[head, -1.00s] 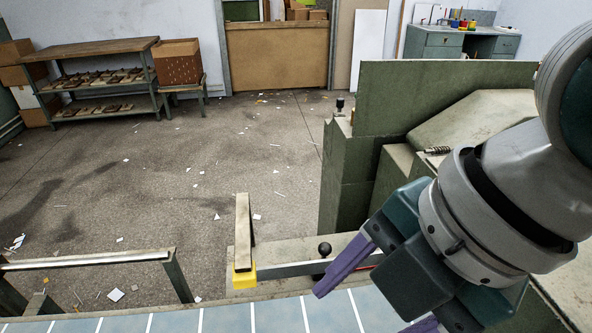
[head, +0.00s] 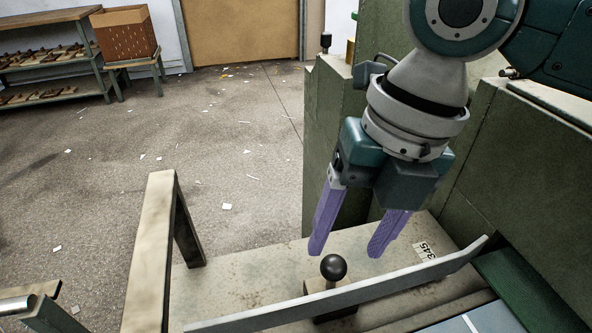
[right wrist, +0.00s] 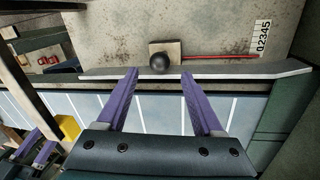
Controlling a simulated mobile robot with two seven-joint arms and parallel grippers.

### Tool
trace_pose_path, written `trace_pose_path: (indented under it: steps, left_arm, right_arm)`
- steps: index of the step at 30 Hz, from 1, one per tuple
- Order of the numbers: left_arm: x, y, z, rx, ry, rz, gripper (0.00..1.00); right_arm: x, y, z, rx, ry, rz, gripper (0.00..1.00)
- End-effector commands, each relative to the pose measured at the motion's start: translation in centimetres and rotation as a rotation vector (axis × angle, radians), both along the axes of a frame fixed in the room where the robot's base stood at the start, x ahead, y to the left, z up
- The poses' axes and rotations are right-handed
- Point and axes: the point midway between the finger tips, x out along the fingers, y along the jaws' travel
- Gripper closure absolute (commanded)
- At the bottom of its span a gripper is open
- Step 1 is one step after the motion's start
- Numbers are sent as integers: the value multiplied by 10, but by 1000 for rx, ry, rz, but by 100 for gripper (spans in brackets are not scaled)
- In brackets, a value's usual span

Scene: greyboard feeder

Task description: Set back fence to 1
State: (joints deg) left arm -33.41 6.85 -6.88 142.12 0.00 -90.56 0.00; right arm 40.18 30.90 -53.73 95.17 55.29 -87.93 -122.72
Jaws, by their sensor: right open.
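The back fence is a long grey bar (head: 370,290) with a black ball knob (head: 333,267) on a small block behind it. In the right wrist view, the fence (right wrist: 215,73) runs across the top, with the knob (right wrist: 158,63) centred ahead of the fingertips. A red rod (right wrist: 215,57) points from the block toward a white number label (right wrist: 262,38). The label (head: 425,250) is partly hidden in the head view. My right gripper (head: 346,250) is open and empty, its purple fingers above the knob. Purple fingers of my left gripper (right wrist: 40,150) show at lower left in the right wrist view.
A beige post-like bar (head: 150,255) stands left of the fence. Green machine walls (head: 535,185) rise at the right. A yellow block (right wrist: 69,127) shows in the right wrist view. The floor at the left is open, with scattered paper scraps.

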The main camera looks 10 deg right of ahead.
Motion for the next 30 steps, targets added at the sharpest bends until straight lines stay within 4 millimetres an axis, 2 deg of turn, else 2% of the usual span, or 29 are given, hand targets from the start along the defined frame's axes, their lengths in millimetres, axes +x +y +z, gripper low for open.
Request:
trace_pose_path:
  steps: [1,3,7,18,30]
  left_arm:
    - [0,0,-4,0,0,0,50]
    - [0,0,-7,0,0,0,50]
    - [0,0,-10,0,0,0,50]
    - [1,0,-10,1,-2,0,50]
    - [1,0,-10,0,-3,0,50]
  right_arm:
    - [0,2,-12,1,3,0,31]
    - [0,5,-23,1,2,-2,31]
    - [1,7,-38,1,-1,-1,31]
    - [2,9,-44,1,-2,-1,31]
    - [2,8,-44,1,-2,-1,75]
